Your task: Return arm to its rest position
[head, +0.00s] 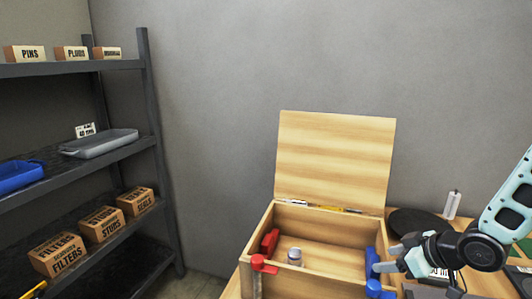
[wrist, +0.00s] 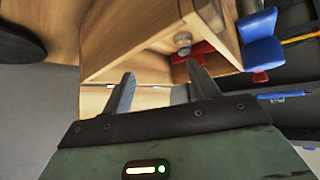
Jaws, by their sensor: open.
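My gripper (head: 384,267) is at the right of the head view, beside the right wall of the open wooden box (head: 338,160). In the wrist view my gripper (wrist: 150,92) shows two grey fingers spread apart with nothing between them. The box also shows beyond the fingertips in the wrist view (wrist: 115,45). My arm (head: 510,205) reaches in from the right edge of the head view. I cannot tell whether the fingers touch the box.
A dark round disc (head: 415,222) and a white bottle (head: 452,205) are behind my gripper. A dark shelf (head: 155,120) with labelled boxes stands at left.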

